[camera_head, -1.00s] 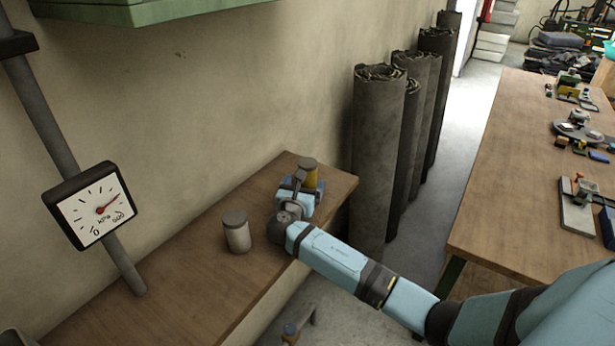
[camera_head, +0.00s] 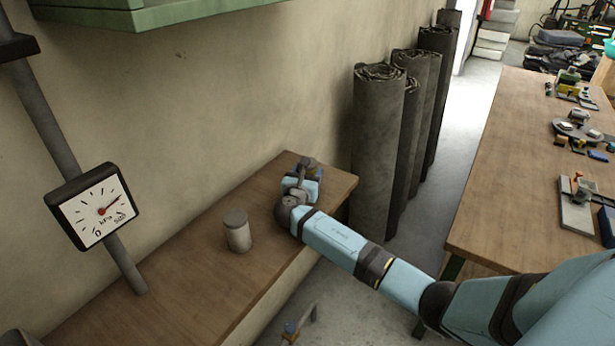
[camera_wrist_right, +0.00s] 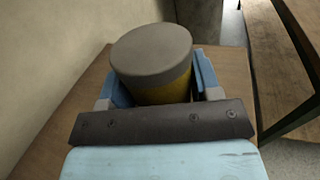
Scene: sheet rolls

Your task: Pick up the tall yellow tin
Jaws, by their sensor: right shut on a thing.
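The tall yellow tin (camera_wrist_right: 160,92), with a grey lid and a yellow body, stands between the two blue fingers of my right gripper (camera_wrist_right: 158,88) in the right wrist view. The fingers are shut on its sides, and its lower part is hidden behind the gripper. In the head view my right gripper (camera_head: 306,172) is over the far end of the wooden bench and hides most or all of the tin. I cannot tell whether the tin's base touches the bench. My left gripper does not show.
A pale tin with a grey lid (camera_head: 238,232) stands on the wooden bench (camera_head: 190,270), nearer than my gripper. A pressure gauge (camera_head: 97,206) on a pipe is at left. Several dark sheet rolls (camera_head: 376,150) stand beyond the bench. Another table (camera_head: 510,160) is at right.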

